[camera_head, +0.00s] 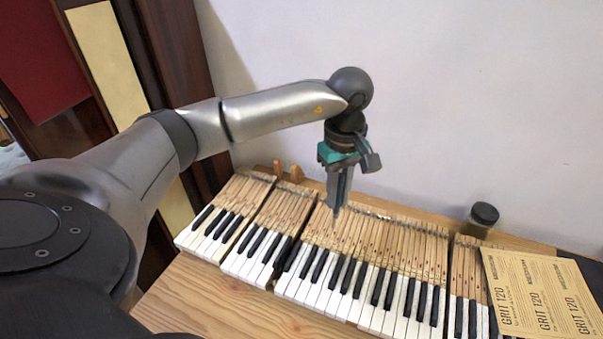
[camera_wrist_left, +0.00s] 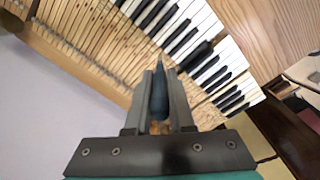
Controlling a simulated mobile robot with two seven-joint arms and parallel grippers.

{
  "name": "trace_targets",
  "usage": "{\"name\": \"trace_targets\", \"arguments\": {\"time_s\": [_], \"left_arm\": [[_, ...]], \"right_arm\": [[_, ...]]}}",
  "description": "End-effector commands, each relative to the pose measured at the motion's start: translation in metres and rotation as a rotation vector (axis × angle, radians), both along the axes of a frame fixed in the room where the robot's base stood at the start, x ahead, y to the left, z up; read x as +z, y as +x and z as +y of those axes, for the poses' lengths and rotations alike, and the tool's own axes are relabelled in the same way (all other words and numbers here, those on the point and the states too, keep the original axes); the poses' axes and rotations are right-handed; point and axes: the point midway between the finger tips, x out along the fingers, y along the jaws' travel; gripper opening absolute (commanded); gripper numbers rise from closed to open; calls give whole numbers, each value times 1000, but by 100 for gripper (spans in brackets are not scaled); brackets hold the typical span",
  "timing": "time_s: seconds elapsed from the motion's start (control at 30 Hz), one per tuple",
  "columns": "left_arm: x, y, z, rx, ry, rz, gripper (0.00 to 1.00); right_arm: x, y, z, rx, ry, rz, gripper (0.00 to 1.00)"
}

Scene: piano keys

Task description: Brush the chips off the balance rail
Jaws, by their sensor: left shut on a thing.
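My left gripper (camera_head: 337,203) points down over the wooden rear part of the keys, near the middle of the keyboard. In the left wrist view the gripper (camera_wrist_left: 159,95) is shut on a dark, tapered tool, seemingly the brush (camera_wrist_left: 159,88), with a bit of brown wood at its base. The piano keys (camera_head: 345,290) lie in several groups with gaps between them. I cannot tell single chips or whether the tip touches. My right gripper is not in view.
Yellow grit 120 sandpaper sheets (camera_head: 540,292) lie over the keys at the right. A dark-lidded jar (camera_head: 481,218) stands behind the keys. Small wooden pieces (camera_head: 278,167) stand at the back left. A white wall (camera_head: 460,100) rises behind; bare bench (camera_head: 215,300) is in front.

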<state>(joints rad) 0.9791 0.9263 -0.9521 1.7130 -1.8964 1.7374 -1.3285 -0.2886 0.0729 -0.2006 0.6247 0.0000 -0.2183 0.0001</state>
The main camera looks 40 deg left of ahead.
Motion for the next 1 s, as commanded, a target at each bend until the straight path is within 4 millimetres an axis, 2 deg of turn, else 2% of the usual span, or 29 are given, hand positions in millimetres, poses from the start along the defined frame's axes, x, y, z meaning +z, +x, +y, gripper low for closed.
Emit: {"name": "trace_targets", "arguments": {"time_s": [0.03, 0.1, 0.2, 0.33, 0.47, 0.67, 1.0], "left_arm": [[-5, 4, 20, 140, 1, 6, 0], [-13, 8, 45, 316, 2, 5, 0], [-21, 11, 73, 512, 2, 2, 0], [-28, 11, 95, 665, 0, 0, 0], [-32, 10, 103, 719, -1, -2, 0], [-39, 11, 103, 720, -1, -2, 0], [-64, 10, 103, 717, 0, -1, 0]], "right_arm": [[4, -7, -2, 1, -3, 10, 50], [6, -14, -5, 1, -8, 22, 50], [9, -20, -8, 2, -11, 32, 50], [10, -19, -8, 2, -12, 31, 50], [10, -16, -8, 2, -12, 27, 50], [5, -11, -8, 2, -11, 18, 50], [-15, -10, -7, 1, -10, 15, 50]]}}
